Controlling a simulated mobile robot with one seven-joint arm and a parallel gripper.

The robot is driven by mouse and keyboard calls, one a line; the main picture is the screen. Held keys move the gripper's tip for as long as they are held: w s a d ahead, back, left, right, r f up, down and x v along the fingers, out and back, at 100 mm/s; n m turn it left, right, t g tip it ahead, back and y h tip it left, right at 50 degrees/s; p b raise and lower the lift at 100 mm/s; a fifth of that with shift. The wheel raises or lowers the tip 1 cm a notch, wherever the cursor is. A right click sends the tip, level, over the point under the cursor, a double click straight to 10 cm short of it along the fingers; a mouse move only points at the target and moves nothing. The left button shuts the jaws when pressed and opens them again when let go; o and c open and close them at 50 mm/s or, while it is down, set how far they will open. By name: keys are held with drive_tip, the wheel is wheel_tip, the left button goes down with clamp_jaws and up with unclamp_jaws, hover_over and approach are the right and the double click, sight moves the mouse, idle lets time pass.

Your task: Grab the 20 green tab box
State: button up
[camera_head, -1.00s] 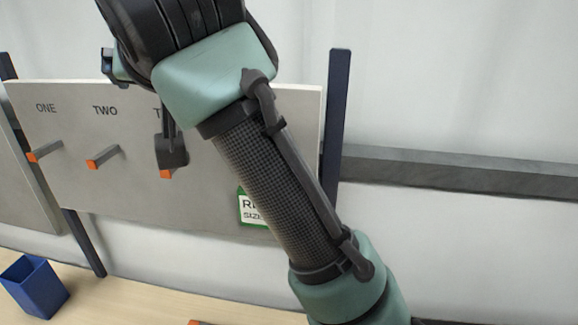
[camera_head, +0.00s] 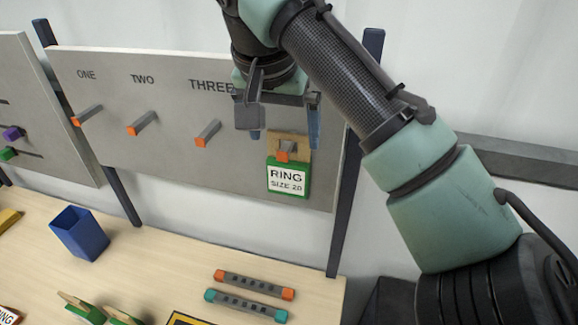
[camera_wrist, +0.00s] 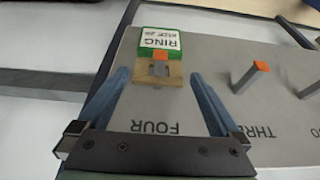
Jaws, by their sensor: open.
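The green tab box (camera_head: 289,178) hangs on the fourth hook of the grey board, its white label reading "RING SIZE 20". Its tan upper part has the orange-tipped hook (camera_head: 284,152) through it. The box also shows upside down in the wrist view (camera_wrist: 160,47), above the word FOUR. My gripper (camera_head: 284,138) is open and empty, pointing at the board just above and in front of the box. In the wrist view, my gripper's two fingers (camera_wrist: 159,76) lie to either side of the tan part, with gaps on both sides. I cannot tell the remaining distance in depth.
The hooks marked ONE (camera_head: 87,115), TWO (camera_head: 142,124) and THREE (camera_head: 208,133) are empty. A blue bin (camera_head: 80,234) stands on the wooden table. An orange-ended bar (camera_head: 254,285) and a teal-ended bar (camera_head: 246,305) lie at the front. Green-tabbed boxes lie at lower left.

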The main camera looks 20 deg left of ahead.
sight(287, 142)
drive_tip(key=shift+w+p+x, duration=0.15)
drive_tip(key=shift+p+x, duration=0.55)
drive_tip(key=shift+x, duration=0.8)
drive_tip(key=shift+w+p+x, duration=0.1)
drive_tip(key=shift+p+x, duration=0.55)
drive_tip(key=shift+x, duration=0.9)
drive_tip(key=shift+r, duration=0.15)
drive_tip(key=shift+c, duration=0.2)
drive_tip(key=c, duration=1)
drive_tip(key=shift+r, duration=0.15)
drive_tip(key=shift+c, duration=0.2)
